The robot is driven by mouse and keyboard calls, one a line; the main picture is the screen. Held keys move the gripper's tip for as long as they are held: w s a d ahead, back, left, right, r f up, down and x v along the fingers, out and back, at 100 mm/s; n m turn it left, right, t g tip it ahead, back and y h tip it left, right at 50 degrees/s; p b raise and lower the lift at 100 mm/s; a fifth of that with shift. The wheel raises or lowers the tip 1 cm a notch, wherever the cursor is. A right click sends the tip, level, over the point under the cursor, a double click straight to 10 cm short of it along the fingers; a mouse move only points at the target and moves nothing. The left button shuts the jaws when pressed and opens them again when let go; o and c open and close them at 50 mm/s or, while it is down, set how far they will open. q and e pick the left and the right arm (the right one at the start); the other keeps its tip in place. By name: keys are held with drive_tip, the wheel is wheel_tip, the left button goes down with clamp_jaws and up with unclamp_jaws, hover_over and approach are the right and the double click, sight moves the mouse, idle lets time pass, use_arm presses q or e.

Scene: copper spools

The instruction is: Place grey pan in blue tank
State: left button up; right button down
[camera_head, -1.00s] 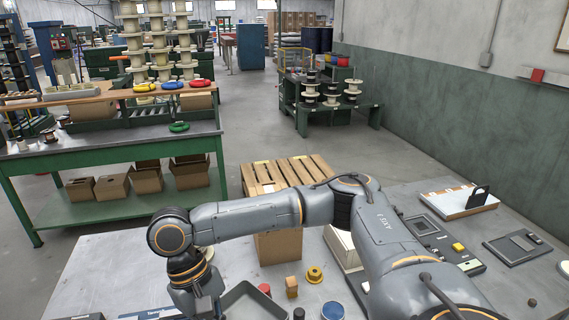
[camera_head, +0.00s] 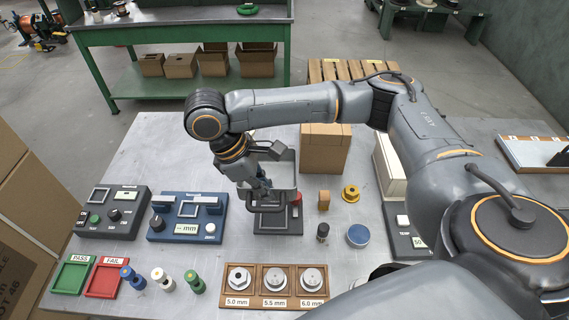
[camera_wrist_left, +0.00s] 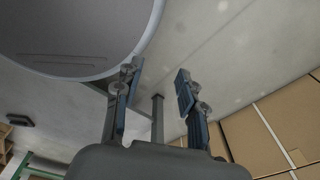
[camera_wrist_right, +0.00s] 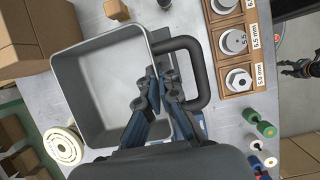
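The grey pan (camera_head: 283,172) is a square open pan with a dark loop handle at its near side. It stands near the middle of the workbench, by a dark device with a red button. It also shows, empty, in the right wrist view (camera_wrist_right: 103,85). My right gripper (camera_head: 262,186) is at the pan's handle side, and the right wrist view shows its fingers (camera_wrist_right: 158,74) close together at the rim by the handle. The contact is partly hidden. My left gripper (camera_wrist_left: 153,92) is open and empty, and out of the head view. I cannot make out a blue tank.
A blue meter (camera_head: 187,217) and a dark meter (camera_head: 110,212) stand left. A wooden block (camera_head: 323,200), yellow spool (camera_head: 350,193) and round blue-topped tin (camera_head: 358,236) stand right of the pan. A wooden rack (camera_head: 272,303) lies in front. A cardboard box (camera_head: 325,149) stands behind.

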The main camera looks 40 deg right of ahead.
sight(273, 176)
drive_tip(key=w+d+f, duration=0.2)
drive_tip(key=w+d, duration=0.1)
drive_tip(key=w+d+f, duration=0.1)
drive_tip(key=w, duration=0.1)
drive_tip(key=shift+w+d+f+b, duration=0.15)
drive_tip(key=shift+d+f+b, duration=0.05)
drive_tip(key=shift+d+b, duration=0.2)
drive_tip(key=w+f, duration=0.1)
drive_tip(key=d+f, duration=0.1)
drive_tip(key=w+f, duration=0.1)
drive_tip(key=f, duration=0.1)
drive_tip(key=shift+w+d, duration=0.35)
drive_tip(key=shift+d, duration=0.05)
drive_tip(key=shift+w+d+f, duration=0.25)
drive_tip(key=shift+w+f, duration=0.05)
drive_tip(key=shift+f, duration=0.15)
wheel_tip(273, 176, down, 3)
drive_tip(key=shift+w+d+p, duration=0.1)
drive_tip(key=shift+w+p, duration=0.05)
drive_tip(key=shift+p, duration=0.5)
use_arm(q)
drive_tip(key=shift+d+r, duration=0.2)
drive_tip(key=shift+d, duration=0.5)
use_arm(e)
drive_tip(key=shift+f, duration=0.3)
drive_tip(key=shift+f, duration=0.1)
drive_tip(key=c, duration=1.5)
unclamp_jaws()
